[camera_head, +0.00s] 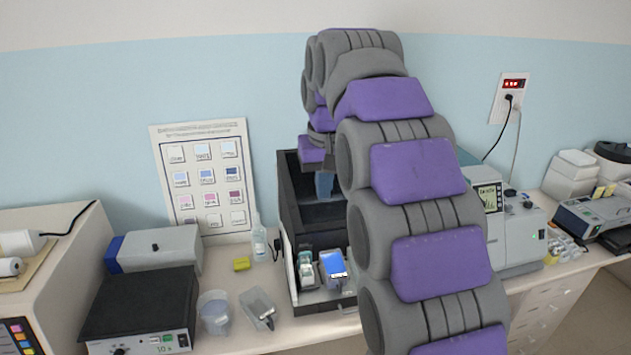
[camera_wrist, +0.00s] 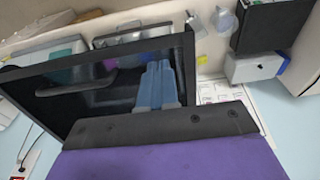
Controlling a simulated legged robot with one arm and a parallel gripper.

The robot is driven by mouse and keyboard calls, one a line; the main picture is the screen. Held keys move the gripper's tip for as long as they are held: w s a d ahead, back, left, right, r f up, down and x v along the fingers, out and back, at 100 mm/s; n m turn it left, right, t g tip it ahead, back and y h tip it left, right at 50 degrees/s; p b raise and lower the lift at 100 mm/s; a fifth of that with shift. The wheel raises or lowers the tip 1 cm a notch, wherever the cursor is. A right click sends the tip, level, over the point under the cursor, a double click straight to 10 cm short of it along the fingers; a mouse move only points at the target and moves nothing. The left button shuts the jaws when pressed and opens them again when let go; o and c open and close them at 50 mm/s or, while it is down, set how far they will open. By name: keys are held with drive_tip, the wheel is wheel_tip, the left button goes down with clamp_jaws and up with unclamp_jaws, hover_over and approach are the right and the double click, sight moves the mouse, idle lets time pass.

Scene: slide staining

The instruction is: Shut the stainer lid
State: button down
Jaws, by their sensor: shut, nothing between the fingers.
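The stainer (camera_head: 290,305) is an open-fronted case on the bench, partly hidden behind my arm. Its dark lid (camera_head: 292,200) stands raised at the back, above the staining bays. In the wrist view the lid (camera_wrist: 60,125) is a large dark framed panel, tilted, with a bar-like handle on it. My gripper (camera_head: 324,190) has blue fingers pointing down, overlapping the lid's dark area in the head view. In the wrist view the gripper (camera_wrist: 157,68) has its fingers together and empty, over the panel. I cannot tell whether they touch it.
A blue-and-white container (camera_head: 334,268) sits in the stainer's front. A grey device with a screen (camera_head: 510,225) stands to the right, partly behind my arm.

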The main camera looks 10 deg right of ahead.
sight(323, 228)
drive_tip(key=f, duration=0.5)
drive_tip(key=w+a+f+p, duration=0.1)
drive_tip(key=f, duration=0.1)
drive_tip(key=shift+a+f, duration=0.1)
drive_tip(key=shift+f, duration=0.25)
drive_tip(key=shift+d+f, duration=0.3)
drive_tip(key=shift+f, duration=0.35)
drive_tip(key=shift+w+d+f, duration=0.1)
drive_tip(key=shift+d+f, duration=0.05)
drive_tip(key=shift+d, duration=0.4)
drive_tip(key=shift+a, duration=0.1)
